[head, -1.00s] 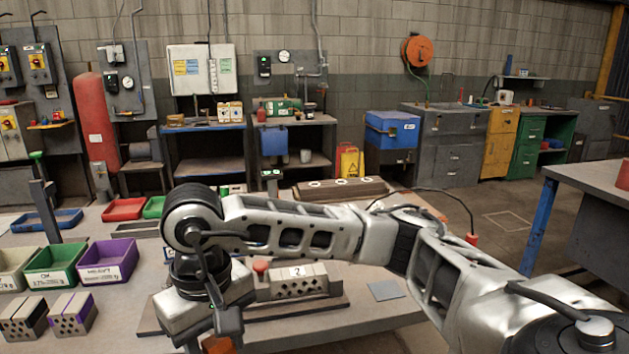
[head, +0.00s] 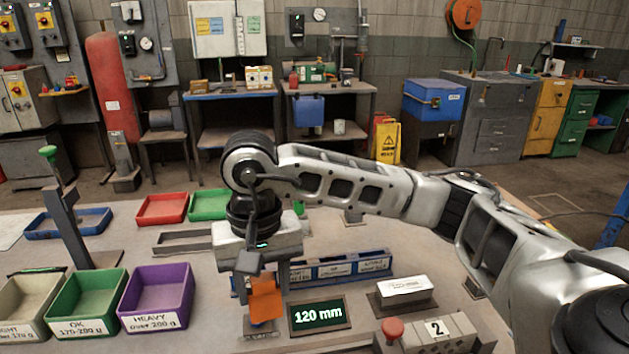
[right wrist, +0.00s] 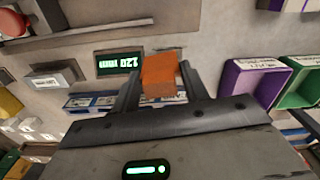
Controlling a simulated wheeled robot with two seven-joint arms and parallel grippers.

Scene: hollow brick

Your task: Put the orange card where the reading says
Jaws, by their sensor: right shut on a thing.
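My right gripper (head: 262,278) is shut on the orange card (head: 265,303); the card also shows between the fingers in the right wrist view (right wrist: 159,75). In the head view the card hangs upright just left of a dark display (head: 318,316) that reads "120 mm". Whether the card touches anything below is unclear. A blue rack (head: 340,269) with several white-labelled compartments stands behind the display, its left end hidden by my gripper. Its labels are too small to read surely. My left gripper is not in view.
Green (head: 88,305) and purple (head: 157,298) weight bins stand left. Red (head: 162,209) and blue (head: 68,223) trays lie farther back.

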